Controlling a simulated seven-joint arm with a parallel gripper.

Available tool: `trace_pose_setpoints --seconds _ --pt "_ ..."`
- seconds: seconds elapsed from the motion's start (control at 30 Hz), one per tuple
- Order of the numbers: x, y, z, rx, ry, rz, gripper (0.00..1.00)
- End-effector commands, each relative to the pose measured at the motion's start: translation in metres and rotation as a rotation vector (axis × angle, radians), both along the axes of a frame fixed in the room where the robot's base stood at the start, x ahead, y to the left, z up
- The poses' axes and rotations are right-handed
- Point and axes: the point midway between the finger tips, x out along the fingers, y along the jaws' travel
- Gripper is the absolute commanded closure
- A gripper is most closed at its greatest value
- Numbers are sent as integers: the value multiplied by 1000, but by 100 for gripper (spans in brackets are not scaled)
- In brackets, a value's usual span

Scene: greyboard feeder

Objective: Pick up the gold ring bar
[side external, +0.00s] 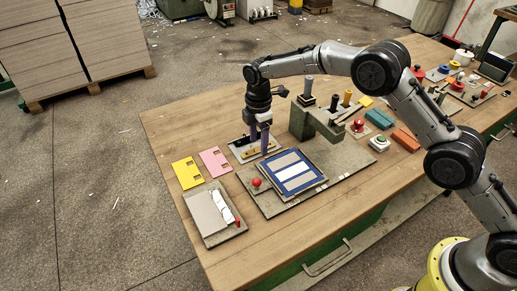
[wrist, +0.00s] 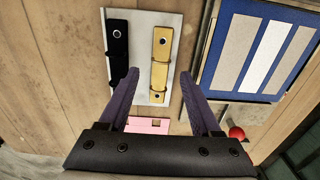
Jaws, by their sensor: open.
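The gold ring bar (wrist: 160,66) is a flat gold strip with a ring near its far end. It lies on a pale plate (wrist: 141,24) beside a black bar (wrist: 117,45) of similar shape. In the wrist view, my gripper (wrist: 159,76) is open, its purple fingers one on each side of the gold bar's near part, with nothing held. In the side view, my gripper (side external: 258,140) is low over the plate (side external: 237,147), its fingers partly hiding the bars. I cannot tell whether the fingers touch the plate.
A blue board with pale strips (side external: 295,172) lies close to the right, with a red knob (side external: 257,182) near it. Pink (side external: 215,162) and yellow (side external: 187,173) cards lie to the left. A green-grey post fixture (side external: 301,122) stands just right of my gripper.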

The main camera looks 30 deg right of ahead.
Motion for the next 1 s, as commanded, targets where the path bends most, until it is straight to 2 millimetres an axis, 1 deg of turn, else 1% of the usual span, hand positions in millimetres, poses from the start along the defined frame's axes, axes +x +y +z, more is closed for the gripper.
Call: trace_pose_setpoints --seconds 0.03,0.1,0.3,0.67,1.0 --pt "0 0 -7 0 1 0 35" --pt "0 0 -10 0 -1 0 35" --pt "0 0 -11 0 -2 0 35" --pt "0 0 -11 1 -2 0 100" --pt "0 0 -10 1 -2 0 100"
